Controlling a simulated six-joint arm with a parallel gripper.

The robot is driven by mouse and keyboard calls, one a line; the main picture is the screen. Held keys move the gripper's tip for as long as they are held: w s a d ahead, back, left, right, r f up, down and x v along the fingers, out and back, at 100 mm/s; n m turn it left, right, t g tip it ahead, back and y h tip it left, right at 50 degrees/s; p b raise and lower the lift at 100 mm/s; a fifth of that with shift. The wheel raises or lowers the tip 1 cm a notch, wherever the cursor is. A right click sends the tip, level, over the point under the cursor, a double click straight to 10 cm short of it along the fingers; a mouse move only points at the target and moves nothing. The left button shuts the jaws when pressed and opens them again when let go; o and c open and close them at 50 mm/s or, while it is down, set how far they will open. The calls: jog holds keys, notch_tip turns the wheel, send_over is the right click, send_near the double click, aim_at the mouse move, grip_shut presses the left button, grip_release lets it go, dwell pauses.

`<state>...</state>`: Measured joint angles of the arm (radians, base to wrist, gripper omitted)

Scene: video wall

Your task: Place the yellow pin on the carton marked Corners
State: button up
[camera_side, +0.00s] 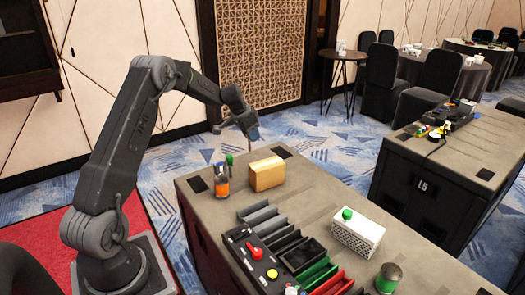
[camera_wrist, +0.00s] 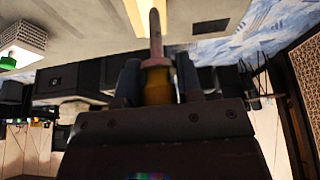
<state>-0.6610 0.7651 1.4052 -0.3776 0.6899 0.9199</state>
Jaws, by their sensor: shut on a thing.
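My gripper (camera_side: 250,133) is raised above the floor beyond the bench's far edge in the side view. In the wrist view its fingers (camera_wrist: 158,85) are shut on a slim piece with a yellow body (camera_wrist: 158,88), the yellow pin; a reddish collar and pale shaft extend from it. The piece is not clear in the side view. A plain tan block-like box (camera_side: 266,175) stands near the bench's far edge. A white perforated box (camera_side: 357,234) stands at the right with a green piece (camera_side: 347,214) on top; it also shows in the wrist view (camera_wrist: 22,38). No Corners marking is readable.
An orange container (camera_side: 221,186) stands left of the tan box. Grey slots (camera_side: 262,216), a control box with a red knob (camera_side: 254,251) and coloured trays (camera_side: 318,275) fill the bench's middle. A second bench (camera_side: 450,150) is behind.

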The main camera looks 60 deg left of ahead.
jog(key=shift+w+d+f, duration=0.35)
jog(key=shift+w+f, duration=0.2)
jog(key=shift+f, duration=0.5)
jog(key=shift+w+d+f, duration=0.35)
jog(key=shift+w+f, duration=0.2)
jog(key=shift+f, duration=0.55)
jog(key=shift+w+d+f, duration=0.35)
jog(key=shift+w+f, duration=0.2)
jog(key=shift+f, duration=0.5)
jog(key=shift+f, duration=0.1)
jog(key=o, duration=0.9)
jog(key=shift+o, duration=0.2)
